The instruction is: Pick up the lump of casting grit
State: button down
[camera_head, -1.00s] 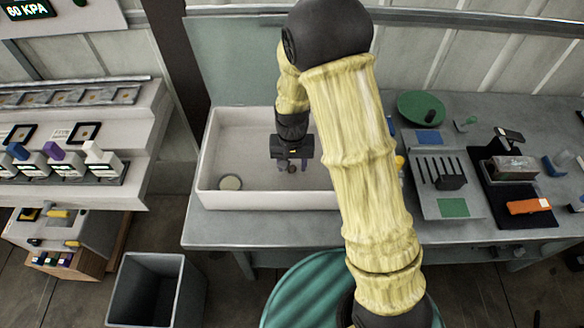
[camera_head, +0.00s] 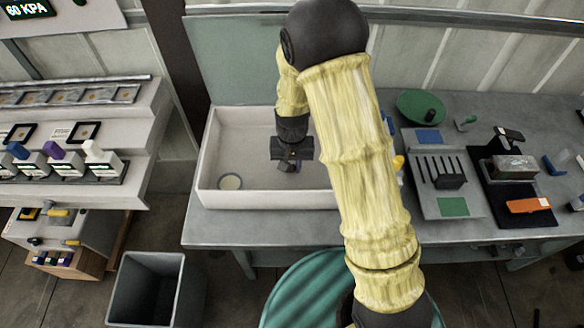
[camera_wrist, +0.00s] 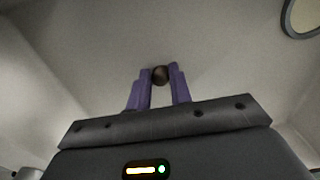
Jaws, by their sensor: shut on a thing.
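The lump of casting grit (camera_wrist: 160,75) is a small dark brown round piece. In the wrist view it sits between the purple fingertips of my gripper (camera_wrist: 159,80), which are shut on it. In the head view my gripper (camera_head: 289,166) points down inside the white basin (camera_head: 262,199), with the lump too small and hidden to make out. I cannot tell whether the lump touches the basin floor.
A round drain (camera_head: 230,182) lies in the basin's front left. The basin's walls surround my gripper. A grey bin (camera_head: 146,290) stands on the floor at front left. To the right, the bench (camera_head: 470,233) holds a green disc (camera_head: 420,108), a slotted rack (camera_head: 437,172) and other tools.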

aim_at(294, 167)
notch_tip(294, 167, up, 10)
dwell(0.6)
dwell(0.4)
jog(key=w+d+r+p, duration=0.2)
jog(key=d+p, duration=0.4)
jog(key=p, duration=0.3)
jog(key=w+d+r+p, duration=0.1)
jog(key=w+d+p, duration=0.3)
jog(key=d+p, duration=0.3)
jog(key=p, duration=0.3)
jog(key=shift+w+d+r, duration=0.2)
jog(key=shift+w+r, duration=0.2)
